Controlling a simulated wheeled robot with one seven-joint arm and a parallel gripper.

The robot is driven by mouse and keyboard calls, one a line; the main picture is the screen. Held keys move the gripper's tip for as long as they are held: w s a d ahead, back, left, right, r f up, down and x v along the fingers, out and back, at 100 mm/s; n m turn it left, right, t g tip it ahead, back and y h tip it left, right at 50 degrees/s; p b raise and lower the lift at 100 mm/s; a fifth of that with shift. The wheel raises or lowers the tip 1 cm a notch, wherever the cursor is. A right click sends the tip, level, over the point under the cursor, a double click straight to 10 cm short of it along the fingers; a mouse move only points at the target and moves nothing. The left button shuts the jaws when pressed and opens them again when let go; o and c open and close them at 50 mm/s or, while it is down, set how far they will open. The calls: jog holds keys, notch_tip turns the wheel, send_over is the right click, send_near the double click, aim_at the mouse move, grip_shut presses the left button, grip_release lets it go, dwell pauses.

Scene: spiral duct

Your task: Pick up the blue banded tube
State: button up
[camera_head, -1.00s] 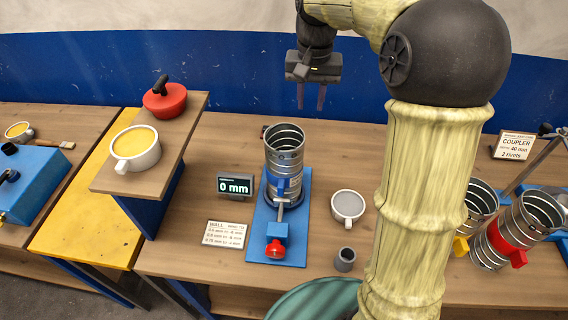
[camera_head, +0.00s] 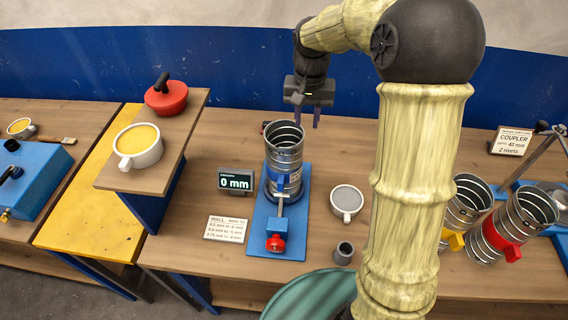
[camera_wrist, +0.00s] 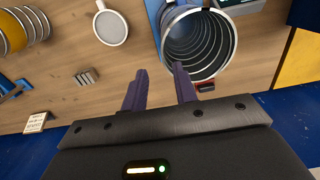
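The blue banded tube (camera_head: 284,154) is a ribbed metal cylinder with a blue band and tab. It stands upright in a blue fixture (camera_head: 262,229) on the bench, its open top facing up. My gripper (camera_head: 307,122) is above and behind the tube, slightly to its right, with its fingers pointing down. The fingers are apart with nothing between them. In the wrist view, the tube's open mouth (camera_wrist: 199,77) shows just beyond my open fingers, toward the right. The tube's blue band is hidden there.
A yellow-banded tube (camera_head: 466,203) and a red-banded tube (camera_head: 498,229) stand at the right. A grey-filled cup (camera_head: 346,202) and a small grey cup (camera_head: 343,252) are right of the fixture. A display (camera_head: 236,181) reading 0 mm and a wall card (camera_head: 226,229) are left.

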notch_tip(320, 180, down, 4)
jog(key=shift+f+p, duration=0.1)
jog(key=shift+p, duration=0.25)
jog(key=f, duration=0.1)
jog(key=f+p, duration=0.1)
jog(key=f, duration=0.1)
jog(key=f+p, duration=0.1)
jog(key=f, duration=0.1)
jog(key=shift+s+a, duration=0.3)
jog(key=shift+s, duration=0.05)
grip_shut()
dwell(1.4)
